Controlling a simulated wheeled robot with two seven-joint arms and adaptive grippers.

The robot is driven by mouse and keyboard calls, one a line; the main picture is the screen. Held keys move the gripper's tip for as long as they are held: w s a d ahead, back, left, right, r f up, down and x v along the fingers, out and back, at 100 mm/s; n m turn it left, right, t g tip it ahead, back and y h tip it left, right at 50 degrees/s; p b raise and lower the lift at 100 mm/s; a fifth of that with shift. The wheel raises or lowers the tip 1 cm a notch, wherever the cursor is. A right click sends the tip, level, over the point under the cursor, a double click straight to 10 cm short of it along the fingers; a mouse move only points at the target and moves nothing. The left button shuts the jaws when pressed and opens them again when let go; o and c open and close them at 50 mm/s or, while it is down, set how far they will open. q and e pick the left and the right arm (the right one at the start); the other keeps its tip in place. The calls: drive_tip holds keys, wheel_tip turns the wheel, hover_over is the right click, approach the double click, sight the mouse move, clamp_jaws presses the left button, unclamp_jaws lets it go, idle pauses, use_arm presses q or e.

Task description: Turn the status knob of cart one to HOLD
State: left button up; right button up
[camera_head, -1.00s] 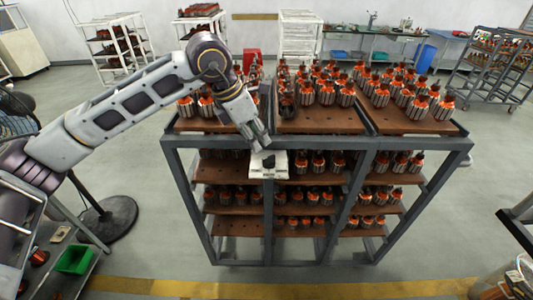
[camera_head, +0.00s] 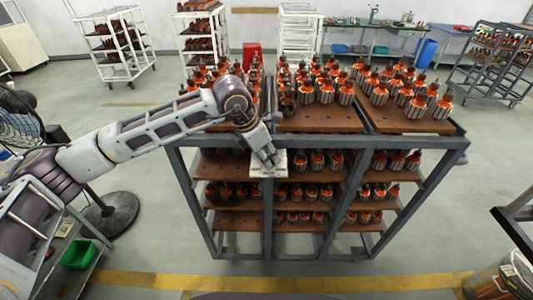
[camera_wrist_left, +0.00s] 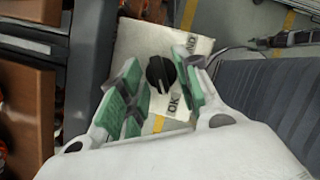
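The cart (camera_head: 365,200) stands in front of me, loaded with armatures. Its white status plate (camera_head: 258,173) is on the near side, below the top shelf edge. My left gripper (camera_head: 272,163) is over the plate and hides the knob in the head view. In the left wrist view, the black knob (camera_wrist_left: 160,74) sits on the plate (camera_wrist_left: 136,36) between the green finger pads of my left gripper (camera_wrist_left: 161,84). The pads are apart, one on each side; contact cannot be told. An OK label (camera_wrist_left: 173,103) and a partly readable label (camera_wrist_left: 189,45) show beside the knob. My right gripper is not in view.
A fan (camera_head: 105,210) stands left of the cart. A side table with a green bin (camera_head: 78,254) is at the lower left. White racks (camera_head: 108,45), workbenches and another cart (camera_head: 490,65) are at the back. Floor in front of the cart is clear.

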use_arm(q)
clamp_jaws()
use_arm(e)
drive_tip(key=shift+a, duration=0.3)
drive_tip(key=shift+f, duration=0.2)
